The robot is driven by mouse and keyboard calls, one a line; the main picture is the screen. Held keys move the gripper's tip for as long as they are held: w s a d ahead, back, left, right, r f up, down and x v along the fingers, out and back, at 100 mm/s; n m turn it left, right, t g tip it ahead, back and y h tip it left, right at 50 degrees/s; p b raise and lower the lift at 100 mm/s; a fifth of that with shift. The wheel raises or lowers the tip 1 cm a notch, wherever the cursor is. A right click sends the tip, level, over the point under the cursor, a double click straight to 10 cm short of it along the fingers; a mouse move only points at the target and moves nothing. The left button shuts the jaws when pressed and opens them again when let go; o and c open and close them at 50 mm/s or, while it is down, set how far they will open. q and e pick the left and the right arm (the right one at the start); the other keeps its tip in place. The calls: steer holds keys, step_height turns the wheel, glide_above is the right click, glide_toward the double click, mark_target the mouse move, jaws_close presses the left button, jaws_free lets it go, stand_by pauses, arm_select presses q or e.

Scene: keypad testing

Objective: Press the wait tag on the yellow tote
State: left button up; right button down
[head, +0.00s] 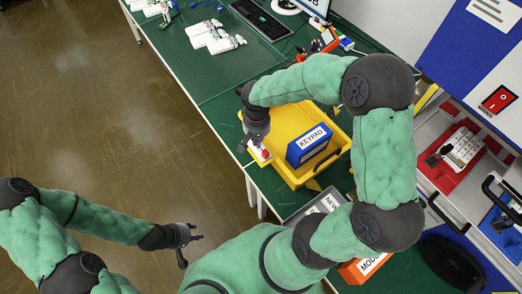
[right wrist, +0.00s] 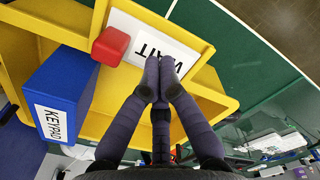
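The yellow tote (head: 292,181) stands on the green table with a blue KEYPAD box (head: 308,146) inside; the tote's wall (right wrist: 210,82) also shows in the right wrist view. The white WAIT tag (right wrist: 150,32), with a red block (right wrist: 110,46) on it, is at the tote's edge. In the head view the tag (head: 262,154) is partly hidden by my right gripper (head: 252,148). In the right wrist view my right gripper (right wrist: 163,72) has its fingertips together over the tag's lettering; contact cannot be told. My left gripper (head: 191,248) is empty, fingers apart, over the floor.
A grey NEW bin (head: 318,206) and an orange MOUSE box (head: 366,264) stand nearer my body. White devices (head: 216,38) and a keyboard (head: 262,18) lie farther along the table. A panel with a red switch (head: 498,100) is at right. Green tabletop between is clear.

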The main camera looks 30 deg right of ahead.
arm_select(q)
steer(key=shift+f+b, duration=0.5)
steer(key=shift+f, duration=0.05)
arm_select(e)
steer(key=shift+f, duration=0.65)
steer(key=shift+r+p, duration=2.15)
steer(key=shift+r, duration=0.95)
arm_select(q)
step_height(320, 180, up, 4)
steer(key=shift+r, duration=0.15)
arm_select(e)
steer(key=shift+f, duration=0.1)
